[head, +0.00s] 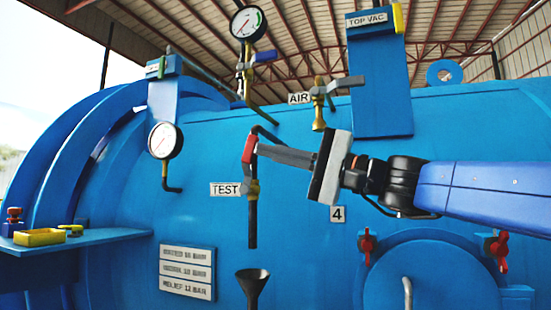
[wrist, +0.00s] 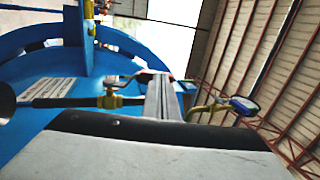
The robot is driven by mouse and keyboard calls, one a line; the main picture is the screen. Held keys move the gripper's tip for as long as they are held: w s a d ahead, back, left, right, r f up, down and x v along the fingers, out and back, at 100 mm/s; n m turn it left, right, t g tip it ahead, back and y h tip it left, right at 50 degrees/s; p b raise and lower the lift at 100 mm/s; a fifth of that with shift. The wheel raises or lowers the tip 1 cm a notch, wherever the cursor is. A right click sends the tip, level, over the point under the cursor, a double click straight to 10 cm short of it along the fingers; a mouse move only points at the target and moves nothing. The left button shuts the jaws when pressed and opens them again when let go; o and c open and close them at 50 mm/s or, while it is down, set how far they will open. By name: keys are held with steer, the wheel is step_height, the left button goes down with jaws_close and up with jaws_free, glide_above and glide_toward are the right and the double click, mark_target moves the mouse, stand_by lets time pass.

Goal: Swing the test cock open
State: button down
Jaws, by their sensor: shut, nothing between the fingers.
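The test cock (head: 253,187) is a brass valve on a dark vertical pipe, beside a TEST label (head: 225,189). Its red-gripped lever (head: 249,149) points up, roughly in line with the pipe. My gripper (head: 259,151) reaches in from the right with its grey fingers shut and empty. The fingertips are at the red grip in the head view; I cannot tell whether they touch it. In the wrist view the brass cock (wrist: 110,101) lies just left of the fingers (wrist: 163,95), and the fingers partly cover the lever.
A black funnel (head: 252,280) stands below the pipe's open end. A pressure gauge (head: 166,141) is to the left, another (head: 248,23) above. A brass air valve (head: 319,105) sits above my gripper. The blue vessel wall (head: 110,200) is close behind. A shelf (head: 75,240) juts out at left.

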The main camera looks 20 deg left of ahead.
steer(key=shift+w+a+r+h, duration=0.1)
steer(key=shift+a+r+h, duration=0.3)
steer(key=shift+a+h, duration=0.15)
steer(key=shift+a+r+h, duration=0.4)
steer(key=shift+a+h, duration=0.05)
steer(key=shift+a, duration=0.15)
steer(key=shift+a+r, duration=0.1)
